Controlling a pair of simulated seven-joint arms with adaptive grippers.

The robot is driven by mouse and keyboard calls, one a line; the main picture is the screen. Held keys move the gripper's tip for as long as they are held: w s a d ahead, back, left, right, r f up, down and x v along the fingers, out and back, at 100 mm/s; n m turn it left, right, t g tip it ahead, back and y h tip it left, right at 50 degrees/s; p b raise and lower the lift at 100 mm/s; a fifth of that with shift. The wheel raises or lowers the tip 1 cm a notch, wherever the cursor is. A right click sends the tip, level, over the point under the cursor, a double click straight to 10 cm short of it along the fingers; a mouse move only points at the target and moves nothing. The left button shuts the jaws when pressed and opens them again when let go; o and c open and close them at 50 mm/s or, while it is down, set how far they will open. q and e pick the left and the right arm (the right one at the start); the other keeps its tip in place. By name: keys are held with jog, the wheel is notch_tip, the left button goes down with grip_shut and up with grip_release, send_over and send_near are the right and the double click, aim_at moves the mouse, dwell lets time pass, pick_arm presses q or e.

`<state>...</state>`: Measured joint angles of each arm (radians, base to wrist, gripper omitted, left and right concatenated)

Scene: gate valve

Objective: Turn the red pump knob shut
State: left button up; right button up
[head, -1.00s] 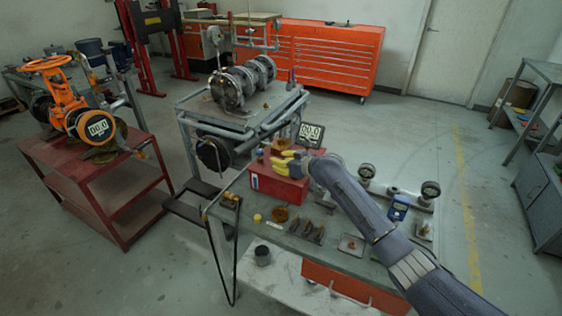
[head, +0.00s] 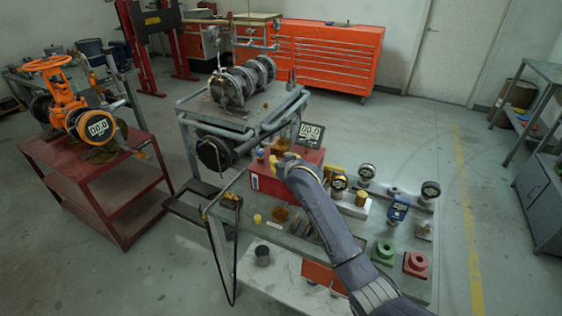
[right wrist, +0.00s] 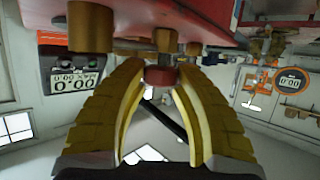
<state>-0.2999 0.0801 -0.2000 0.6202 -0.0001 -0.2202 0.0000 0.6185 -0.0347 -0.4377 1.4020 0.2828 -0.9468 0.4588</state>
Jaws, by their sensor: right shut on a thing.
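The red pump (head: 309,157) is a box on the workbench, with brass fittings on top. The small dark-red round knob (right wrist: 160,77) shows in the right wrist view, between the yellow fingers of my right gripper (right wrist: 157,92). The fingers are shut on it, one on each side. In the head view my right gripper (head: 274,166) is at the front of the pump and hides the knob. My left gripper is in neither view.
A digital display (head: 311,133) stands behind the pump. Gauges, a blue meter (head: 398,208), a green fitting (head: 383,251) and a red fitting (head: 416,263) sit on the bench at right. A red cart (head: 105,185) with an orange valve stands at left.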

dwell(0.4)
jog(key=o, duration=1.2)
jog(key=shift+s, duration=0.1)
jog(key=v, duration=1.1)
jog(key=shift+s+d+r, duration=0.1)
jog(key=shift+s+r, duration=0.1)
jog(key=shift+s, duration=0.15)
